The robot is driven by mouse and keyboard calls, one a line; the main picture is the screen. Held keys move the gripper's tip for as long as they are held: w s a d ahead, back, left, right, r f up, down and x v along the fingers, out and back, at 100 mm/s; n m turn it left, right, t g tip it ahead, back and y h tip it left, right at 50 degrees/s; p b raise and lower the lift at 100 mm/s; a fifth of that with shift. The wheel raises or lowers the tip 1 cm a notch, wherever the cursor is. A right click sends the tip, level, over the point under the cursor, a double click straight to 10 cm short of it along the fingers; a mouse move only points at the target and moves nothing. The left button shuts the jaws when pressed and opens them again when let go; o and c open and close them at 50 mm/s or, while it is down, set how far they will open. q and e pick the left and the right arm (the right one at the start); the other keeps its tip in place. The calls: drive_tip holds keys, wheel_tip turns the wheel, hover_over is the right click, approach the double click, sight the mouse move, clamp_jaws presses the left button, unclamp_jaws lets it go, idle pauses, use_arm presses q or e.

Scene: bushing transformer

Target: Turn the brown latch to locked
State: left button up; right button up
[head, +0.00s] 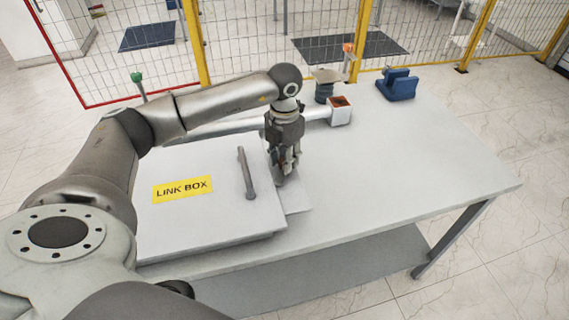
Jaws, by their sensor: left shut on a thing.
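My left gripper (287,162) points down at the right edge of the link box (210,222), beside its grey bar handle. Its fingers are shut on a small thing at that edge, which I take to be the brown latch. The fingers hide nearly all of it, so its colour and the angle it is turned to cannot be told. The link box is a flat light-grey box with a yellow "LINK BOX" label (183,190) and its lid is down. My right gripper is not in view.
The link box lies on a grey table (400,175). Behind the gripper are a white tube with a square brown-faced end (340,110), a dark ribbed part (324,88) and a blue block (397,85). The table's right side is clear. A yellow-posted mesh fence stands behind.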

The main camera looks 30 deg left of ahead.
use_arm(q)
drive_tip(key=m+b, duration=0.4)
drive_tip(key=m, duration=0.2)
drive_tip(key=shift+f, duration=0.15)
drive_tip(key=m+b, duration=0.2)
drive_tip(key=m, duration=0.1)
drive_tip(key=shift+m, duration=0.3)
drive_tip(key=shift+r+m+b, duration=0.2)
drive_tip(key=shift+m+b, duration=0.35)
drive_tip(key=shift+m, duration=0.55)
drive_tip(key=o, duration=1)
wheel_tip(320, 180, up, 12)
